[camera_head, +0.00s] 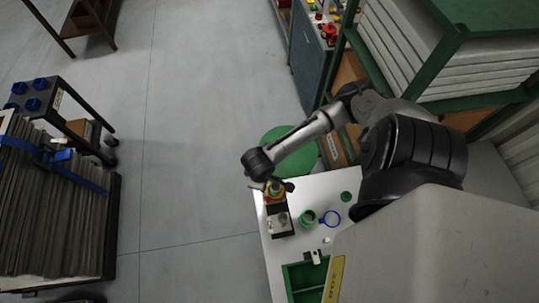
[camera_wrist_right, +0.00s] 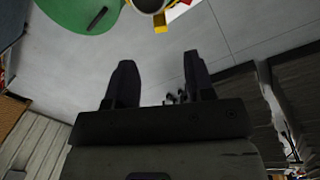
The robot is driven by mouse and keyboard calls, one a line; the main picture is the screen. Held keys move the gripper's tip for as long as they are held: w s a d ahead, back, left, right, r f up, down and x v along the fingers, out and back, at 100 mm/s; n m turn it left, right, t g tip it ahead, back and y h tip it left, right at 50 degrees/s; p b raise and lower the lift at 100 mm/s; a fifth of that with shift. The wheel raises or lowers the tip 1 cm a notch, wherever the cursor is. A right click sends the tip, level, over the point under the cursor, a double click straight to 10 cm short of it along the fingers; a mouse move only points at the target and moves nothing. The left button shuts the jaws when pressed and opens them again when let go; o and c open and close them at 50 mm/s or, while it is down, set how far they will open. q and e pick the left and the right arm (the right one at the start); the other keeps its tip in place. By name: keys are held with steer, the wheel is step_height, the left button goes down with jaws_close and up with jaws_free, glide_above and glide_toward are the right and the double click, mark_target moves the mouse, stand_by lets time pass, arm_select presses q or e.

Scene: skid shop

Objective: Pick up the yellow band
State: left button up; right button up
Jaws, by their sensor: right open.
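In the right wrist view a yellow band (camera_wrist_right: 160,23) shows at the top edge as a rim with a squared tab, around a round dark-centred object that is cut off by the frame. In the head view small yellow, red and green parts crowd together at the table's far left corner, partly covered by my gripper. My right gripper (camera_wrist_right: 157,76) is open, its two dark fingers apart with nothing between them, and the band lies beyond the fingertips. In the head view my right gripper (camera_head: 274,183) is small and low over that corner. My left gripper is in neither view.
A green round surface (camera_head: 275,142) stands behind. Green shelving (camera_head: 440,60) is at the right; open floor lies left.

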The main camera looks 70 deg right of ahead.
steer(key=shift+d+f+b, duration=0.15)
steer(key=shift+f+b, duration=0.1)
steer(key=shift+f, duration=1.35)
steer(key=shift+d+f+b, duration=0.2)
steer(key=shift+f, duration=1.4)
steer(key=shift+d+f+b, duration=0.15)
steer(key=shift+f+b, duration=0.1)
steer(key=shift+f, duration=1.35)
steer(key=shift+c, duration=0.3)
jaws_close()
